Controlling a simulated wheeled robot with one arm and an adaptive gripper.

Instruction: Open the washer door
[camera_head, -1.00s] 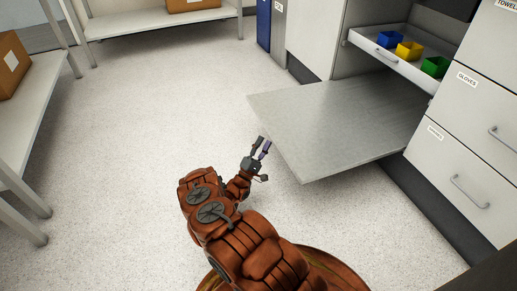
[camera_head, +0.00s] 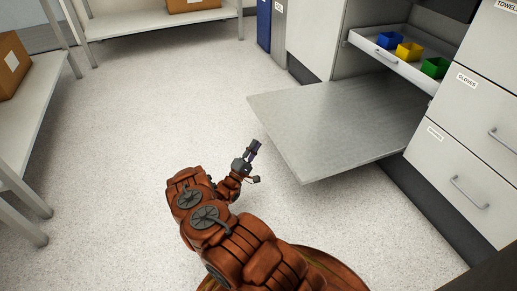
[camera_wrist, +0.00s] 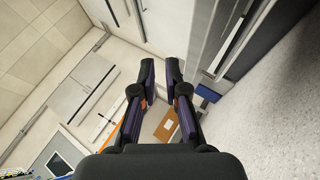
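The washer door (camera_head: 340,125), a flat grey panel, is folded down and lies level in front of the open bay in the cabinet row. My gripper (camera_head: 254,147) is just left of the door's outer edge in the head view, apart from it as far as I can tell. In the wrist view my gripper (camera_wrist: 160,68) has its two dark, purple-sided fingers apart with nothing between them. In the head view the fingers overlap.
A pull-out drawer (camera_head: 400,65) with blue, yellow and green bins is above the door. White labelled drawers (camera_head: 460,165) stand at the right. A shelf (camera_head: 30,110) with a cardboard box stands at the left. The speckled floor (camera_head: 110,150) between is clear.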

